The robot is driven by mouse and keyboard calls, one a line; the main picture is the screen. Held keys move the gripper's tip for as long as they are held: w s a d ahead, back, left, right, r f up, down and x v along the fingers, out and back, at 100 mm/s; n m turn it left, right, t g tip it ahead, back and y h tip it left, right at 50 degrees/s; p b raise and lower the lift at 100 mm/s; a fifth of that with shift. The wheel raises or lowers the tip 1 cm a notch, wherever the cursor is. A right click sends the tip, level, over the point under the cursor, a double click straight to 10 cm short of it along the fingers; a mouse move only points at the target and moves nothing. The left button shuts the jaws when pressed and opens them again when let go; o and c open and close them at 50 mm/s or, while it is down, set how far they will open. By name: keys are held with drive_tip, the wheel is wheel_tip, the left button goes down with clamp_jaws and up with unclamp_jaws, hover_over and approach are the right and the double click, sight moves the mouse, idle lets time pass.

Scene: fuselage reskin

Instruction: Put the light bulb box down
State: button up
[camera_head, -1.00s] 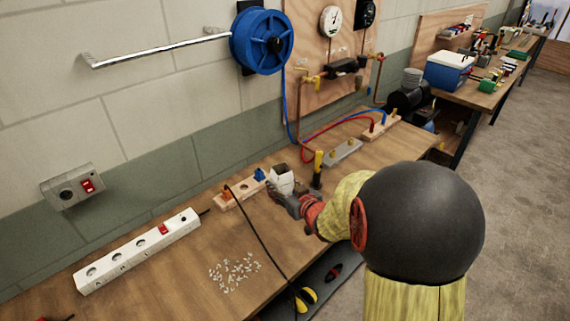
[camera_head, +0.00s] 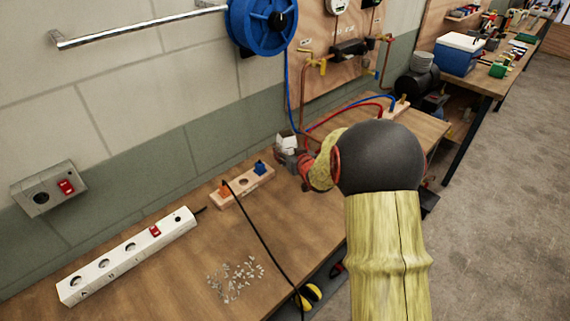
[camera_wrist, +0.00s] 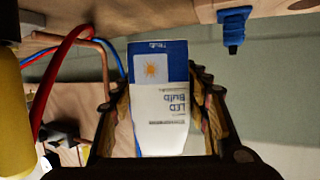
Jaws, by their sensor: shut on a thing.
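The light bulb box (camera_wrist: 163,100) is white and blue with LED Bulb lettering, upside down in the wrist view. My gripper (camera_wrist: 160,120) is shut on it, with a finger along each side. In the head view the box (camera_head: 287,142) shows as a small white shape at my gripper (camera_head: 291,160), over the far part of the workbench (camera_head: 215,235) near the wall. Whether the box touches the bench cannot be told; my arm hides part of that area.
A wooden block (camera_head: 240,188) with orange and blue plugs lies left of my gripper. A white power strip (camera_head: 128,255) and scattered small pieces (camera_head: 235,278) lie on the bench. Red and blue hoses are behind. Bare bench shows in front of the block.

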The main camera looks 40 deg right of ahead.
drive_tip(key=w+f, duration=0.1)
drive_tip(key=f, duration=0.1)
drive_tip(key=w+d+f+b, duration=0.1)
drive_tip(key=shift+w+d+f, duration=0.15)
drive_tip(key=shift+w+f, duration=0.15)
drive_tip(key=shift+f, duration=0.05)
drive_tip(key=shift+w+f+b, duration=0.15)
drive_tip(key=shift+f+b, duration=0.9)
drive_tip(key=shift+f, duration=0.6)
drive_tip(key=shift+f, duration=0.1)
drive_tip(key=o, duration=0.7)
drive_tip(key=shift+f, duration=0.1)
drive_tip(key=shift+c, duration=0.2)
drive_tip(key=shift+o, duration=0.9)
